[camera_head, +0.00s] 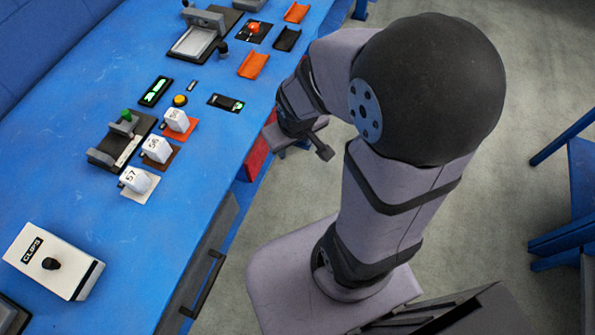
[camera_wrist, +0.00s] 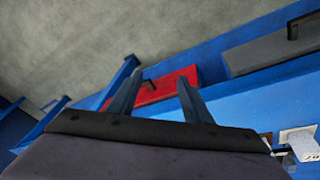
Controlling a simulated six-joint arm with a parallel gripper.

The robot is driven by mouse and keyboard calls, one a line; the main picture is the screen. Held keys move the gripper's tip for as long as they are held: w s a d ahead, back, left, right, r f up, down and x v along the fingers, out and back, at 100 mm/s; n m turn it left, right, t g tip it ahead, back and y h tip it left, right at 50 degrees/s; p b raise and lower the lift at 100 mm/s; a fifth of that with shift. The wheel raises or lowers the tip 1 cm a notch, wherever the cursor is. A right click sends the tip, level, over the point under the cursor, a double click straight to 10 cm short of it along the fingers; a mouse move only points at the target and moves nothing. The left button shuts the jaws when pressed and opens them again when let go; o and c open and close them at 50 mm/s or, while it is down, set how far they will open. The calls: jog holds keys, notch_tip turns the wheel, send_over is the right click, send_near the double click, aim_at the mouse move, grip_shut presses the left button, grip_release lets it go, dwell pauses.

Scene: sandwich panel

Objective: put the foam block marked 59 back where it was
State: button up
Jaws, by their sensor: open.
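Three white foam blocks stand in a row on the blue bench in the head view. The nearest block (camera_head: 136,180) reads 57 and is on a pale mat (camera_head: 145,195). The middle block (camera_head: 157,149) has a mark I cannot read surely, on a brown mat (camera_head: 172,161). The far block (camera_head: 177,121) is on an orange mat (camera_head: 187,132); its mark is too small to read, so I cannot tell which is 59. My gripper (camera_wrist: 158,84) is open and empty, beyond the bench's front edge. A white block (camera_wrist: 303,143) shows at the wrist view's lower right.
A red drawer front (camera_wrist: 170,88) with a dark handle is beyond my fingers. A grey drawer (camera_wrist: 265,50) is beside it. On the bench are a black fixture with a green knob (camera_head: 122,139), a yellow button (camera_head: 180,100) and a box marked CLIPS (camera_head: 50,262).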

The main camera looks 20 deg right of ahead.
jog(key=s+a+r+m+g+y, duration=0.1)
jog(key=s+a+g, duration=0.1)
jog(key=s, duration=0.6)
jog(key=shift+a+g, duration=0.35)
jog(key=shift+g, duration=0.25)
notch_tip(320, 180, up, 6)
jog(key=p, duration=0.6)
jog(key=shift+r, duration=0.25)
